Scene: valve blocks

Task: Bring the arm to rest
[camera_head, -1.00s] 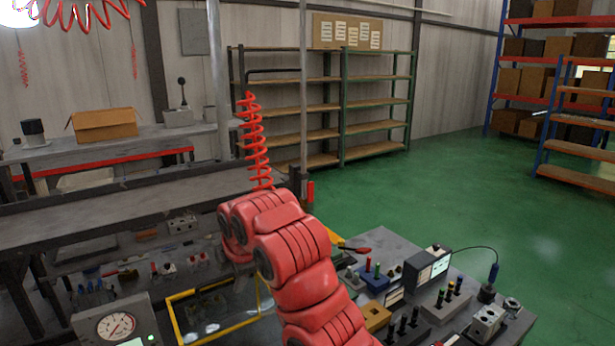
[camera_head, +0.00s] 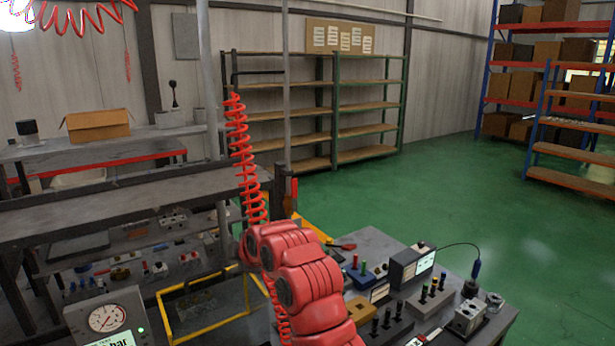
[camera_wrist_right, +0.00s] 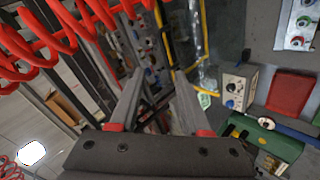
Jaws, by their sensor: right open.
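My right arm (camera_head: 305,280), red and jointed, comes up from the bottom middle of the head view. Its gripper is hidden there behind the arm's own links. In the right wrist view my right gripper (camera_wrist_right: 160,95) has its two grey fingers apart, with nothing between them. Behind the fingers lie blurred racks and fixtures at a distance. My left gripper is in neither view.
A red coiled hose (camera_head: 243,160) hangs close to my arm; coils (camera_wrist_right: 65,35) also cross the wrist view. A yellow frame (camera_head: 205,332) stands left of the arm. A bench with valve blocks (camera_head: 385,320) and a display box (camera_head: 411,264) is at right. Green floor (camera_head: 440,190) beyond is clear.

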